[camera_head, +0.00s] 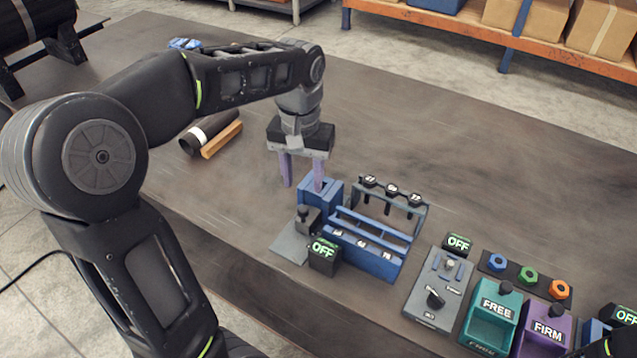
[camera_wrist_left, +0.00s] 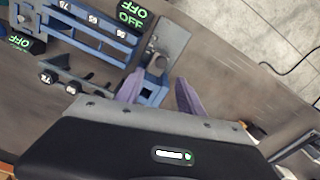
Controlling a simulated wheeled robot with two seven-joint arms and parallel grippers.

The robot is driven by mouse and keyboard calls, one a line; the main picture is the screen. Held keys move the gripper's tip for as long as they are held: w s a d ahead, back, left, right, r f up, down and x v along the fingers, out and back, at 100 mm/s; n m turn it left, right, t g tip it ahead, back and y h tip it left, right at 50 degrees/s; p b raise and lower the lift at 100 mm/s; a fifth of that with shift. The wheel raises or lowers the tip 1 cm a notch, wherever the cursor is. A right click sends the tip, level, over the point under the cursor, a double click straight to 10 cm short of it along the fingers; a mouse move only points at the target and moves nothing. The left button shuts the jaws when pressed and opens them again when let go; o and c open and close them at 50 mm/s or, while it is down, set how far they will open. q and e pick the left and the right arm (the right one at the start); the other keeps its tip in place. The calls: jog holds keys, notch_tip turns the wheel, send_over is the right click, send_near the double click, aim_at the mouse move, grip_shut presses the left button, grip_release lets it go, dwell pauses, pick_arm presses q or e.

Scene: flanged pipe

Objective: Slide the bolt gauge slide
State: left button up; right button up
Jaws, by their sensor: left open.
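The bolt gauge (camera_head: 378,262) is a blue fixture with long rails and small numbered marks, standing on the table. At its left end are a blue open block (camera_head: 334,197) and a small grey block with a dark knob (camera_head: 307,220), which looks like the slide. In the left wrist view the gauge rails (camera_wrist_left: 88,37) and the blue block (camera_wrist_left: 152,93) also show. My left gripper (camera_head: 303,187) points down with its two purple fingers apart and empty, above and just behind the blue block. The wrist view shows the fingers (camera_wrist_left: 158,86) on either side of the block. Contact cannot be told.
A black OFF sign (camera_head: 323,255) stands at the gauge's front left. A rack of numbered bolts (camera_head: 391,195) is behind. A grey switch panel (camera_head: 438,290), teal FREE bin (camera_head: 492,315) and purple FIRM bin (camera_head: 543,332) lie right. A dark pipe (camera_head: 204,134) lies back left.

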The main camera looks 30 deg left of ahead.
aim_at(303, 208)
pick_arm(q)
jog(key=shift+s+r, duration=0.15)
jog(key=shift+s, duration=0.15)
jog(key=shift+w+f+p, duration=0.1)
jog(key=shift+f+p, duration=0.3)
jog(key=shift+f, duration=3.55)
grip_shut()
